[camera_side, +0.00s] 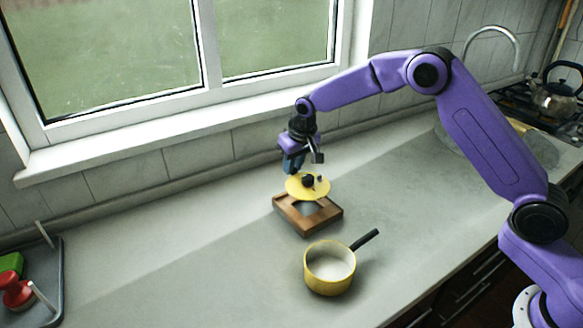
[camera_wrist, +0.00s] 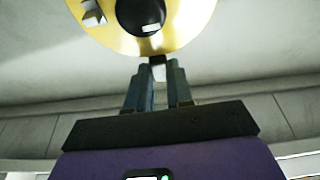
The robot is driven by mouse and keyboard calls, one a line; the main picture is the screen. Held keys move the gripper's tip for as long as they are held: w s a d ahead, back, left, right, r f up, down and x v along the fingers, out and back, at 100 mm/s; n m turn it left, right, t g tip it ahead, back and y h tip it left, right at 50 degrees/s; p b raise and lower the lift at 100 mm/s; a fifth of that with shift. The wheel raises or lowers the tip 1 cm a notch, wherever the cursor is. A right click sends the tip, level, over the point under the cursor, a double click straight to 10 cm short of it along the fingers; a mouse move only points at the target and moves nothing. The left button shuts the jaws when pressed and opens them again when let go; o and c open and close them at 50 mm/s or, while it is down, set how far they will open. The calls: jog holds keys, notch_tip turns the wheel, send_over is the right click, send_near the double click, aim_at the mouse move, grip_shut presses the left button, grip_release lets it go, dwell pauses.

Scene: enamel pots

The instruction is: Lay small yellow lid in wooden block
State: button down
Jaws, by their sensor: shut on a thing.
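The small yellow lid (camera_side: 295,191) has a black knob on top and hangs just above the wooden block in the side view. In the wrist view the lid (camera_wrist: 190,28) fills the top edge, with its dark knob and a small grey piece on it. My gripper (camera_side: 291,168) is shut on the lid near its rim; the fingers (camera_wrist: 157,78) meet at the lid's near edge, and the exact contact is hard to see. The wooden block (camera_side: 304,226) is a brown square frame with a recess, partly hidden by the lid. I cannot tell if lid and block touch.
A yellow pot (camera_side: 329,273) with a black handle stands open in front of the block. A grey tray (camera_side: 57,285) with red and green things is at the left. A kettle (camera_side: 554,97) stands on the hob at the far right. The counter left of the block is clear.

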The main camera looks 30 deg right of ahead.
aim_at(295, 174)
jog(key=shift+f, duration=2)
jog(key=shift+f, duration=0.9)
dwell(0.4)
jog(key=c, duration=0.9)
grip_release()
jog(key=v, duration=1.7)
jog(key=s+r+n+g, duration=0.15)
jog(key=s+n, duration=0.45)
jog(key=s, duration=1.6)
jog(key=s+d+f+n, duration=0.1)
jog(key=s+d+n, duration=0.1)
jog(key=s, duration=0.4)
jog(key=s+d+f+n+g, duration=0.1)
jog(key=s+d+n, duration=0.1)
jog(key=s, duration=0.5)
jog(key=s+d+f+n, duration=0.1)
jog(key=s+d, duration=0.3)
jog(key=s, duration=0.2)
jog(key=shift+s+d+f+n+g, duration=0.1)
jog(key=shift+s+f+n+g, duration=0.05)
jog(key=shift+s+n+g, duration=0.25)
